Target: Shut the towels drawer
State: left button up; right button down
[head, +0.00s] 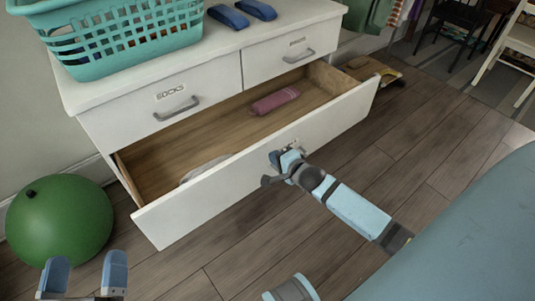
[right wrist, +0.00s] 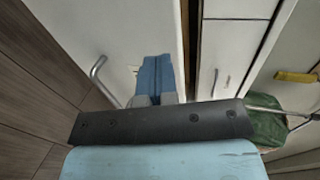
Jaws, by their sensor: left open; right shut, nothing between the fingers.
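The wide lower drawer (head: 205,190) of a white dresser stands pulled out. A pink rolled towel (head: 275,101) lies in it, and a pale item (head: 205,168) is partly hidden behind its front. My right gripper (head: 276,158) is at the outer face of the drawer front, near its middle, covering part of the label and handle. In the right wrist view its blue fingers (right wrist: 157,78) are together and empty, pointing at the white front, with the metal handle (right wrist: 98,72) beside them. I cannot tell whether they touch. My left gripper (head: 85,274) is open and empty at the lower left.
Above are two closed drawers, one labelled SOCKS (head: 165,98), the other (head: 290,57) to its right. A teal basket (head: 125,38) and blue slippers (head: 240,14) are on top. A green ball (head: 60,220) sits on the floor at left. Floor in front is clear.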

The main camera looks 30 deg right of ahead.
aim_at(263, 146)
jog(key=w+b, duration=0.1)
jog(key=w, duration=0.3)
jog(key=shift+a, duration=0.15)
pick_arm(q)
notch_tip(263, 146, down, 2)
jog(key=shift+w+d+f+g, duration=0.1)
jog(key=shift+f+g, duration=0.1)
jog(key=shift+g, duration=0.3)
pick_arm(e)
jog(key=shift+w, duration=0.5)
pick_arm(q)
notch_tip(263, 146, down, 7)
jog(key=m+g+b, duration=0.1)
jog(key=g+b, duration=0.2)
jog(key=b, duration=0.2)
jog(key=shift+d, duration=0.25)
pick_arm(e)
jog(key=w+a, duration=0.2)
jog(key=w, duration=2.4)
jog(key=shift+r, duration=0.3)
